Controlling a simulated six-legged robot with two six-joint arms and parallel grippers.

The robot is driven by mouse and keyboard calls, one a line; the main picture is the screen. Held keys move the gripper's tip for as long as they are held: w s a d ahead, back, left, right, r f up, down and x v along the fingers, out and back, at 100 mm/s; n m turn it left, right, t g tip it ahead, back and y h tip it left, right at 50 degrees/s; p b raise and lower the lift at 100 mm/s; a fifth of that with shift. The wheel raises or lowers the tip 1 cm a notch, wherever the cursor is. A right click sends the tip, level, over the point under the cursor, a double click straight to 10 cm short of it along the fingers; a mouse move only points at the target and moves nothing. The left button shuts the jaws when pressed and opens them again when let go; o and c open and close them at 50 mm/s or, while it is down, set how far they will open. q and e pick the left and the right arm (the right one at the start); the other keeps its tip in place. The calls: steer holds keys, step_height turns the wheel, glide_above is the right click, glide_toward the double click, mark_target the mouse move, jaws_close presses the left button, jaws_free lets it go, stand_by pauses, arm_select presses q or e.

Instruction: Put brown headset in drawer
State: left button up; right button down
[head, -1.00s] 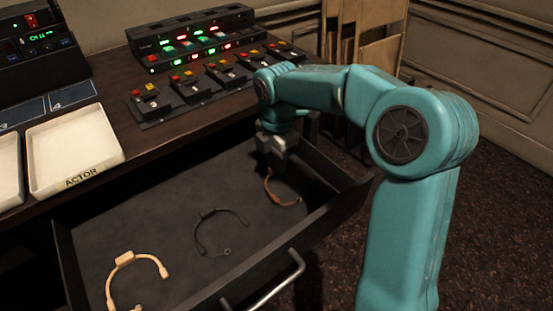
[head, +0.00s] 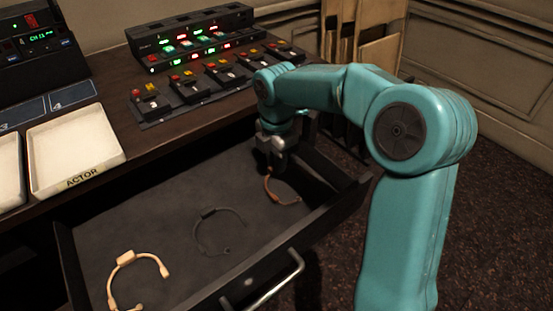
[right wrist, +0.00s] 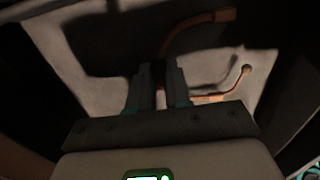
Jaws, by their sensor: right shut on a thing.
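The brown headset (head: 271,192) is inside the open drawer (head: 150,222), near its far right corner. My right gripper (head: 278,170) reaches down into the drawer and is shut on the headset's upper part. In the right wrist view, the curved brown headset (right wrist: 187,30) shows beyond the closed fingers (right wrist: 160,80), which hide part of it. I cannot tell whether it rests fully on the drawer floor. My left gripper is not in view.
A black headset (head: 197,236) and a cream headset (head: 126,258) lie in the drawer to the left. A white tray (head: 75,150) marked ACTOR and a mixing panel (head: 205,85) are on the desk. The drawer has a metal handle (head: 275,285).

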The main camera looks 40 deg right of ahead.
steer(key=shift+p, duration=0.3)
steer(key=shift+f+b, duration=0.35)
steer(key=shift+f, duration=0.35)
stand_by(0.5)
stand_by(0.4)
steer(key=c, duration=0.6)
jaws_free()
step_height(320, 180, up, 7)
steer(key=p, duration=0.7)
stand_by(0.3)
steer(key=shift+a, duration=0.1)
stand_by(0.4)
